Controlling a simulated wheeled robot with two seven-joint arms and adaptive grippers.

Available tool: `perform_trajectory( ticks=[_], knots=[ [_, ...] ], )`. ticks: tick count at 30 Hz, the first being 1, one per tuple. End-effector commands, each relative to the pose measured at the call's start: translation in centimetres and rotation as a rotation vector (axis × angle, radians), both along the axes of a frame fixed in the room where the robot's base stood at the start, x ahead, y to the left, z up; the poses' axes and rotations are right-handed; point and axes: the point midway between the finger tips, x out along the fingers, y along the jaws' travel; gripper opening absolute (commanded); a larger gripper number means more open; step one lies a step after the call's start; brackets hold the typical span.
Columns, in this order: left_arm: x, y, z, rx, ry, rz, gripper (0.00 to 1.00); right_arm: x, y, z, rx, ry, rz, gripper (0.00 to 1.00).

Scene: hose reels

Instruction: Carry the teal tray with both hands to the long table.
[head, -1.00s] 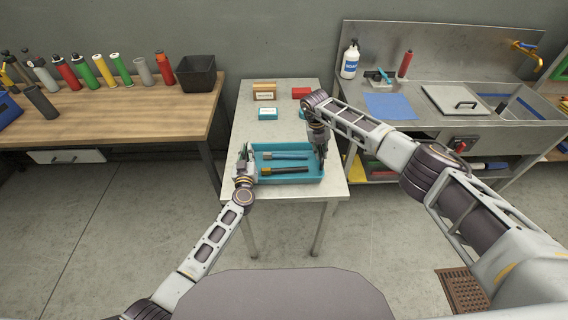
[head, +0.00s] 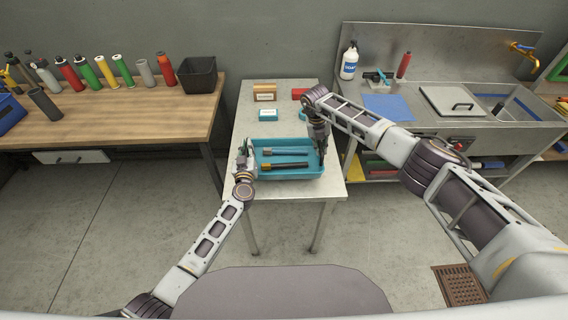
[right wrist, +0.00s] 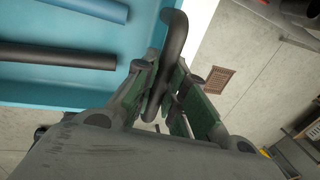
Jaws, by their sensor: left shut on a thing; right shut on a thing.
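The teal tray (head: 290,175) is at the front of the narrow grey table (head: 240,120); I cannot tell whether it touches the top. Blue and dark rods lie in it. My left gripper (head: 245,160) is shut at its left end; the hold is small in view. My right gripper (head: 320,148) is at its right end. In the right wrist view the right gripper (right wrist: 165,95) is shut on the tray's dark curved handle (right wrist: 174,40), beside the teal tray wall (right wrist: 140,30). A long wood-topped table (head: 120,110) stands to the left.
Several bottles and cylinders and a black bin (head: 197,75) line the back of the wooden table; its front is mostly clear. Small boxes (head: 265,92) stand behind the tray. A steel sink bench (head: 430,120) is at right. Floor is open between the left tables.

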Motion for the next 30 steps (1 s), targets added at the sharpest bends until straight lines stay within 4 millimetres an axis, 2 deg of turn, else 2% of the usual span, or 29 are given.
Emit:
perform_trajectory(
  ticks=[9, 30],
  knots=[
    [0.05, 0.02, 1.09, 0.000, -0.002, 0.000, 0.00, 0.04, -0.03, 1.03, 0.000, -0.001, -0.001, 0.00],
    [0.05, 0.04, 1.12, 0.000, -0.002, 0.001, 0.00, 0.04, -0.02, 1.06, 0.000, -0.001, -0.001, 0.00]
  ],
)
